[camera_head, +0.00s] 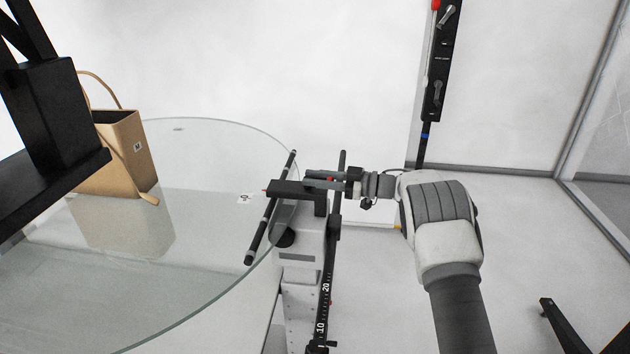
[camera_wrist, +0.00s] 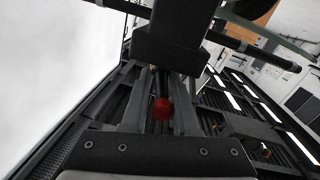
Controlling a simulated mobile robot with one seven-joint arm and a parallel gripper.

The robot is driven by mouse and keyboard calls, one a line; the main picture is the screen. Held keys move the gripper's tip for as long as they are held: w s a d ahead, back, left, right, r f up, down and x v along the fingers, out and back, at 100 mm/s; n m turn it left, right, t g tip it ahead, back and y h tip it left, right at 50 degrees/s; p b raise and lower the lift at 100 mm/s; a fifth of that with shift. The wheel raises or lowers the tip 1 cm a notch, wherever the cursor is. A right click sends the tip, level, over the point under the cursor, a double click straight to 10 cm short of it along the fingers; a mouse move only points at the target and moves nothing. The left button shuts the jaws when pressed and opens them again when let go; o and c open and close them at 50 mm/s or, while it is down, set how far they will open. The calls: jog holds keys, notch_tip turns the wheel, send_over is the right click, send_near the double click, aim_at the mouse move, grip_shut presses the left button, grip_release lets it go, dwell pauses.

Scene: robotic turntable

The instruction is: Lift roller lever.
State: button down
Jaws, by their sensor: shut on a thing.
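The roller lever (camera_head: 290,187) is a black bracket at the rim of the glass turntable, with a black roller bar (camera_head: 262,228) slanting beside it over the glass. My gripper (camera_head: 312,179) reaches in from the right, and its fingers are shut on the lever's right part. In the wrist view the lever (camera_wrist: 172,48) is a dark block at the fingertips, with the bar running across behind it. The exact contact is partly hidden by the fingers.
The round glass turntable (camera_head: 200,290) fills the left, with a brown paper bag (camera_head: 122,160) standing on it. A black scaled rail (camera_head: 325,285) runs below the lever. A black post with handles (camera_head: 437,85) stands at the back. The floor at right is mostly clear.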

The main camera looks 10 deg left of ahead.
jog(key=shift+g, duration=0.3)
jog(key=c, duration=0.8)
grip_release()
jog(key=shift+a, duration=0.1)
jog(key=shift+c, duration=0.2)
jog(key=d, duration=1.7)
jog(key=shift+d, duration=0.25)
